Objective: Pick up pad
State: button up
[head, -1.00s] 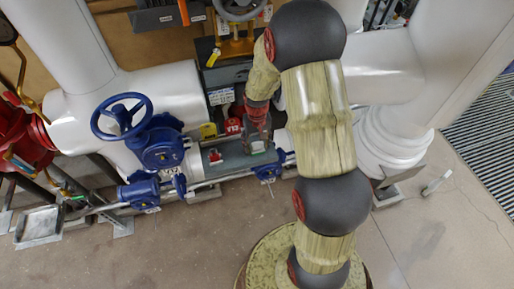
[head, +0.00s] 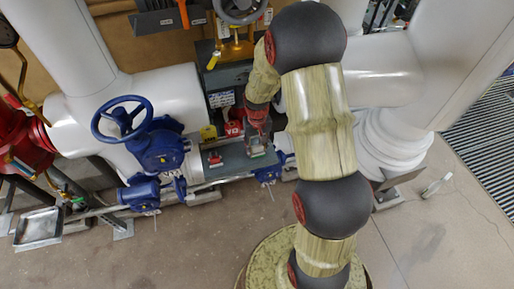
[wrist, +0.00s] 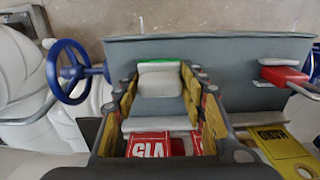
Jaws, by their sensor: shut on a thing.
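The pad (wrist: 160,82) is a small pale grey-white block with a green edge. In the wrist view it sits between the two fingers of my gripper (wrist: 163,100), which are shut on it from either side. In the head view my gripper (head: 257,140) points down at the grey shelf, and the pad (head: 257,153) shows small at its tips. The pad is over the right part of the grey shelf (head: 234,162). I cannot tell whether it still touches the shelf.
A red-handled item (wrist: 284,75) lies on the shelf beside the gripper. A red tag (wrist: 150,145) and a yellow tag (wrist: 281,152) are close by. A blue handwheel (head: 122,119) and white pipes stand to the left. Floor in front is clear.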

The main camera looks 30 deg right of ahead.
aim_at(258, 146)
jog(key=shift+w+r, duration=0.1)
jog(key=shift+r, duration=0.5)
jog(key=r, duration=0.1)
jog(key=p, duration=0.1)
jog(key=r, duration=0.1)
jog(key=shift+s+r+p, duration=0.25)
jog(key=shift+r+p, duration=0.1)
jog(key=s+r+p, duration=0.3)
jog(key=s+r, duration=0.6)
jog(key=s, duration=0.4)
jog(key=shift+s+p, duration=0.3)
jog(key=shift+p, duration=0.1)
jog(key=o, duration=0.5)
jog(key=c, duration=0.4)
